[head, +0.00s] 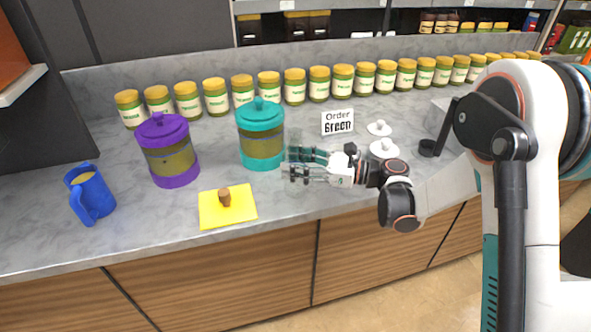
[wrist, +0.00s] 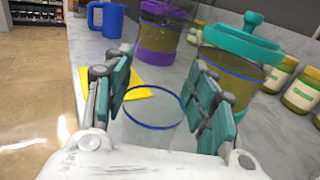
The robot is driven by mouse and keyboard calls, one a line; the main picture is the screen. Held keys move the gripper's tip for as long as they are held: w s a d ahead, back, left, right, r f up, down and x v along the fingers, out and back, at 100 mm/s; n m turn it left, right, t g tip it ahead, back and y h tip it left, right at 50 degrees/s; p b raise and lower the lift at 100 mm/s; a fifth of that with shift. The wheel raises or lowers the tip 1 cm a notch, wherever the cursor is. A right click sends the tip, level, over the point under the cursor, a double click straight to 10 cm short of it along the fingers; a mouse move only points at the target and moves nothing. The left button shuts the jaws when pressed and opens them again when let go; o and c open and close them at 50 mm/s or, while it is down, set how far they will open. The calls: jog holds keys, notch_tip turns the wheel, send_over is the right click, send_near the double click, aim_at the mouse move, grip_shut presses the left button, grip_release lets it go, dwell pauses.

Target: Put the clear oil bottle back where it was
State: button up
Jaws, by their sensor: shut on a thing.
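My gripper (head: 300,164) is shut on a clear, see-through vessel, which I take to be the clear oil bottle (wrist: 154,140). In the wrist view it stands between the two teal-padded fingers and shows a thin blue ring. In the head view it is only a faint outline (head: 293,142) at the fingers, just right of the teal-lidded jar (head: 262,147). I cannot tell whether its base touches the counter. The teal-lidded jar also shows in the wrist view (wrist: 243,42). The purple-lidded jar (head: 168,150) stands further left.
A grey marble counter (head: 330,202) carries everything. A yellow mat (head: 240,213) with a brown stopper-like piece (head: 224,197) lies front left, beside a blue mug (head: 90,196). Yellow-lidded jars (head: 294,86) line the back. An "Order Green" sign (head: 338,122) and white lids (head: 384,148) stand behind my gripper.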

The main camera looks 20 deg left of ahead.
jog(key=shift+f, duration=0.75)
jog(key=shift+f, duration=0.1)
jog(key=o, duration=1.3)
jog(key=shift+c, duration=0.2)
